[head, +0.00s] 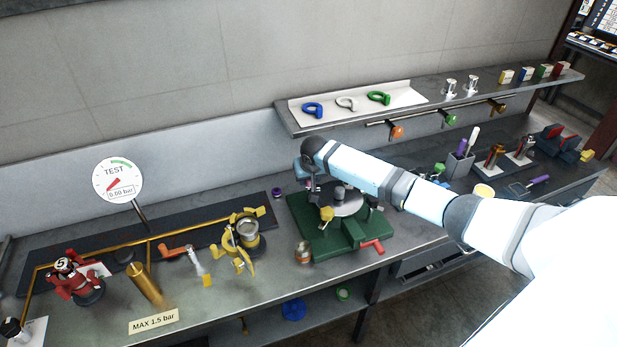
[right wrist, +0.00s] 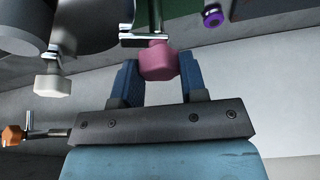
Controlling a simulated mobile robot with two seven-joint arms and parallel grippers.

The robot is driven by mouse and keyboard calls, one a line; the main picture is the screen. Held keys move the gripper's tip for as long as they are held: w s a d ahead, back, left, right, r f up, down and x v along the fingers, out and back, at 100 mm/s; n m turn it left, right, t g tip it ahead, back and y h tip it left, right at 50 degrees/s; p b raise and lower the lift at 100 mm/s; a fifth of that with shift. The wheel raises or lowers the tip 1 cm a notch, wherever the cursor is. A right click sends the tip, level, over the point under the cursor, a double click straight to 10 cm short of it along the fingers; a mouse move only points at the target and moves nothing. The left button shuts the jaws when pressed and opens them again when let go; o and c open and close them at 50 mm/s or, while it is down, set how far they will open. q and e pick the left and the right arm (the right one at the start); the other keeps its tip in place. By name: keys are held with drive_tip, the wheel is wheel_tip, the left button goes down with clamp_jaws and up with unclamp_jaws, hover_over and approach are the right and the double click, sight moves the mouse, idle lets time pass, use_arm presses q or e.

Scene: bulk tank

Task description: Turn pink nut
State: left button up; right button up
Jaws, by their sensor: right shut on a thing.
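The pink nut (right wrist: 158,62) sits on a short metal stem at the top middle of the right wrist view. My right gripper (right wrist: 160,78) has one blue finger on each side of the nut and is shut on it. In the head view my right gripper (head: 302,173) is at the back left of the green fixture (head: 309,237) with its round grey plate. The pink nut is hidden in the head view. My left gripper does not show in either view.
A white nut (right wrist: 52,84) on its own stem and an orange nut (right wrist: 12,135) are left of the fingers. A purple knob (right wrist: 212,17) is at upper right. A pressure gauge (head: 118,180) reads 0.00 bar. A shelf (head: 437,104) runs above the bench behind my right arm.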

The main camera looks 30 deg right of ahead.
drive_tip(key=n+y, duration=0.2)
drive_tip(key=n, duration=0.3)
drive_tip(key=shift+d+n, duration=0.15)
drive_tip(key=shift+n, duration=0.15)
drive_tip(key=n+y, duration=0.1)
drive_tip(key=n, duration=0.1)
drive_tip(key=shift+n+b, duration=0.3)
drive_tip(key=shift+n, duration=0.1)
drive_tip(key=shift+d+f+n+y+b, duration=0.1)
drive_tip(key=shift+n+y+b, duration=0.3)
drive_tip(key=shift+n, duration=0.4)
drive_tip(key=shift+n+g+y+b, duration=0.3)
drive_tip(key=shift+n+g+b, duration=0.1)
drive_tip(key=shift+n, duration=0.5)
drive_tip(key=shift+n+g+y+b, duration=0.35)
drive_tip(key=shift+n+b, duration=0.35)
drive_tip(key=shift+n, duration=0.4)
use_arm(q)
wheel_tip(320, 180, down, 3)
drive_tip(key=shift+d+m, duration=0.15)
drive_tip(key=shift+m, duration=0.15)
use_arm(e)
drive_tip(key=shift+n, duration=0.3)
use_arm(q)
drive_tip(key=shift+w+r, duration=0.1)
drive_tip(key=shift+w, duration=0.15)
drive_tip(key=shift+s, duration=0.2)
use_arm(e)
drive_tip(key=o, duration=0.9)
